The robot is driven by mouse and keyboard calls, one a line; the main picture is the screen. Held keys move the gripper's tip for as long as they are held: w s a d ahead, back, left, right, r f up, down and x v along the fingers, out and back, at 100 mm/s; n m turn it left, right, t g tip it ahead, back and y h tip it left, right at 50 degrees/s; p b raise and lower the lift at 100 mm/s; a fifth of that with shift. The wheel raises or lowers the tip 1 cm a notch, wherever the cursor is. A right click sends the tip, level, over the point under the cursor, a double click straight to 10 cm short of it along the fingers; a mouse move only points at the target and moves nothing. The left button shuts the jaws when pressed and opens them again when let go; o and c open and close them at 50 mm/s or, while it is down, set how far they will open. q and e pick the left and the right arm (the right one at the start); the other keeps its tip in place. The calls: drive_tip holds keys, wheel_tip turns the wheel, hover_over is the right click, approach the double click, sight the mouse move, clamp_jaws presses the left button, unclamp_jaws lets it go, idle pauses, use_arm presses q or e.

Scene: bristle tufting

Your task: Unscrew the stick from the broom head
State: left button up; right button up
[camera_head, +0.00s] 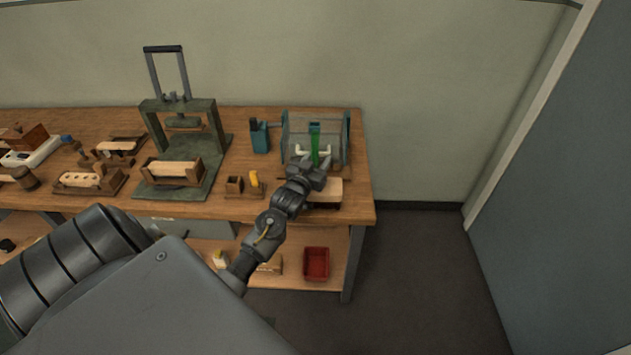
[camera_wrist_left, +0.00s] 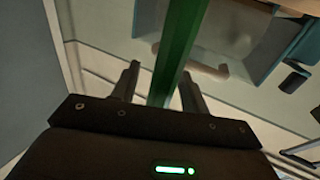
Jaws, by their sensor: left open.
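A green stick (camera_head: 315,143) stands upright at the right end of the workbench, in front of a grey-teal machine with a clear guard. A pale wooden block (camera_head: 327,190), perhaps the broom head, lies just in front of it, partly behind my arm. My left gripper (camera_head: 313,163) is at the lower part of the stick and hides what lies below. In the left wrist view the green stick (camera_wrist_left: 175,45) runs between the two fingers of my left gripper (camera_wrist_left: 160,88), which are open with gaps on both sides. How the stick joins the head is hidden.
The machine (camera_head: 341,125) stands close behind the stick. A teal holder (camera_head: 260,137) is to its left, then a green press (camera_head: 182,112) with wooden blocks. A red bin (camera_head: 316,263) is on the lower shelf. The bench's right edge is near; floor beyond is clear.

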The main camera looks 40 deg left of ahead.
sight(317, 147)
use_arm(q)
clamp_jaws()
drive_tip(key=shift+r, duration=0.1)
idle(0.5)
drive_tip(key=shift+r+b, duration=0.5)
drive_tip(key=shift+r, duration=0.55)
drive_tip(key=s+d+r, duration=0.1)
drive_tip(key=r, duration=0.1)
drive_tip(key=s+d+r, duration=0.1)
drive_tip(key=r, duration=0.1)
drive_tip(key=s+r+b, duration=0.1)
drive_tip(key=r, duration=0.1)
drive_tip(key=shift+s+d+r, duration=0.1)
drive_tip(key=shift+s+d, duration=0.2)
drive_tip(key=shift+d, duration=0.1)
drive_tip(key=s+d+r+b, duration=0.1)
drive_tip(key=s+d+r, duration=0.45)
drive_tip(key=s, duration=0.25)
drive_tip(key=s+d+f+m+h, duration=0.1)
drive_tip(key=d+f+h, duration=0.1)
drive_tip(key=d, duration=0.5)
drive_tip(key=d+f+m+h, duration=0.2)
drive_tip(key=d+f, duration=0.1)
drive_tip(key=d, duration=0.5)
drive_tip(key=shift+s+t+h, duration=0.3)
drive_tip(key=shift+s, duration=0.05)
drive_tip(key=shift+d, duration=0.2)
